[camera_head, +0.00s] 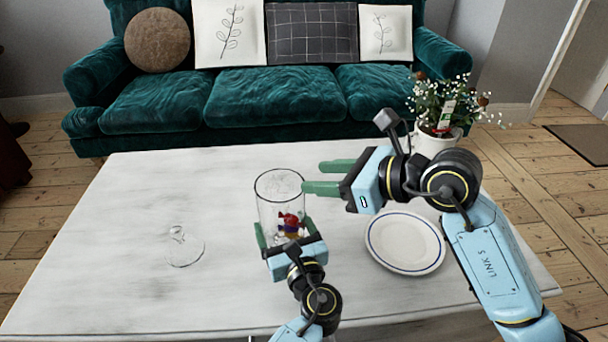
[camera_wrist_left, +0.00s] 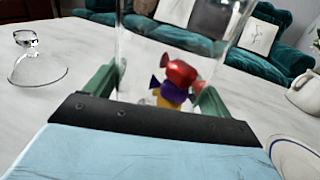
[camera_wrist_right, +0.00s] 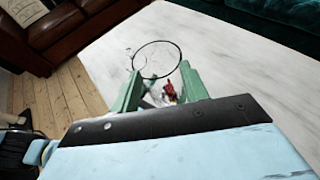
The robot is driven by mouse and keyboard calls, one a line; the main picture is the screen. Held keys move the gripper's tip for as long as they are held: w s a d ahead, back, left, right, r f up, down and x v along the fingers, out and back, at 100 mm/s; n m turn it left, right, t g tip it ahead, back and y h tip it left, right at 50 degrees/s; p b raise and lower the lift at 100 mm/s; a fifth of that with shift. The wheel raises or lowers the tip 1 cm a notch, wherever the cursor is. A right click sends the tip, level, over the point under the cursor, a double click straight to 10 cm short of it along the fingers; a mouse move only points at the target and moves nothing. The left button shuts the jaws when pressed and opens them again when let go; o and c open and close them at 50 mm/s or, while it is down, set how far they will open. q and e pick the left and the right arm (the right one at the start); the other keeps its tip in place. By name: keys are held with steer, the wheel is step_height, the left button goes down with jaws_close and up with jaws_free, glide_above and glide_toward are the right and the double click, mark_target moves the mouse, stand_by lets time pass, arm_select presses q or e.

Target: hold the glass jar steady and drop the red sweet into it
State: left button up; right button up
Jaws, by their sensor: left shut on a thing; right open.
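The clear glass jar (camera_head: 272,200) stands upright and open on the white table. My left gripper (camera_head: 284,232) is shut on the jar low down, with a green finger on each side. The red sweet (camera_head: 291,218) is inside the jar; in the left wrist view it (camera_wrist_left: 181,73) lies on top of purple and yellow sweets (camera_wrist_left: 170,95). My right gripper (camera_head: 312,177) is open and empty beside and above the jar's rim. In the right wrist view the rim (camera_wrist_right: 157,43) shows beyond its spread fingers (camera_wrist_right: 160,82).
A clear glass lid (camera_head: 184,247) with a knob lies on the table left of the jar. A white plate (camera_head: 390,248) with a blue ring lies to the right, empty. A potted plant (camera_head: 432,144) stands at the back right. The table's far left is clear.

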steer(key=v, duration=0.6)
steer(key=shift+r, duration=0.1)
stand_by(0.9)
